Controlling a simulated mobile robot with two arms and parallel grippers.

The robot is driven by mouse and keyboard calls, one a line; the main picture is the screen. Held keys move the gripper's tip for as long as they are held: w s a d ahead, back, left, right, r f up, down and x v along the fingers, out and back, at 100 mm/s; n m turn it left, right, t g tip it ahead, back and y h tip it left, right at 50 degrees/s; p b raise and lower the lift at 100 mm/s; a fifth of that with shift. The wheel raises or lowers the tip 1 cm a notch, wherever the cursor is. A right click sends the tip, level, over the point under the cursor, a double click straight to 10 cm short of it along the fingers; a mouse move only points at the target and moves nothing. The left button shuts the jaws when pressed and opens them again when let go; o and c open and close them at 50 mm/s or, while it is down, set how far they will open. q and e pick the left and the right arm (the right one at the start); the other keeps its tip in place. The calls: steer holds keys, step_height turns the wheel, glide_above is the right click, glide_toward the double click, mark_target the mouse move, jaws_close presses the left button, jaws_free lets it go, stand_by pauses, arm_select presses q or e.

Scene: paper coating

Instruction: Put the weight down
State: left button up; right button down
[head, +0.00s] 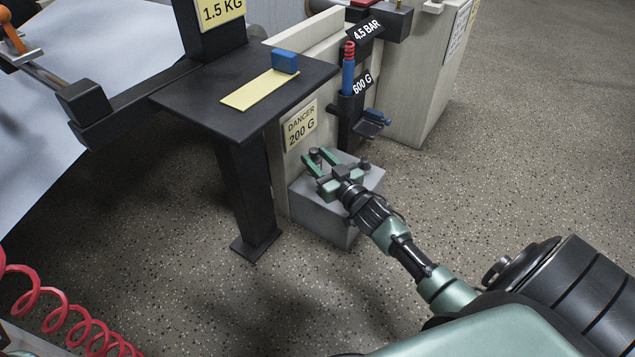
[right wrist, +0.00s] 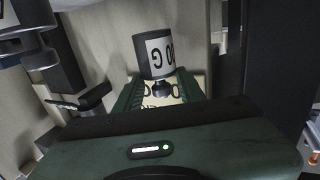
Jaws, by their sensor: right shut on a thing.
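My right gripper (head: 320,158) is low in front of the machine's side, over a grey block (head: 322,217) on the floor. In the right wrist view, its two green fingers (right wrist: 160,86) are shut on the dark knob of a weight (right wrist: 157,56). The weight is a black cylinder with a white label, of which only "0 G" can be read. In the head view the weight is mostly hidden, and I cannot tell whether it touches the block. A yellow "DANCER 200 G" plate (head: 300,127) is on the panel just behind. My left gripper is not in view.
A black shelf (head: 205,92) with a yellow strip (head: 258,90) and a blue block (head: 285,61) stands above left. A small dark knob (head: 364,163) is on the grey block's right side. A blue post with a red coil (head: 348,68) is behind. Floor at right is clear.

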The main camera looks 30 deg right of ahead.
step_height(320, 180, down, 5)
steer(key=b, duration=0.3)
steer(key=shift+f+b, duration=0.15)
steer(key=shift+b, duration=0.2)
steer(key=c, duration=1.2)
jaws_free()
steer(key=shift+f, duration=0.15)
steer(key=o, duration=0.3)
steer(key=shift+o, duration=0.2)
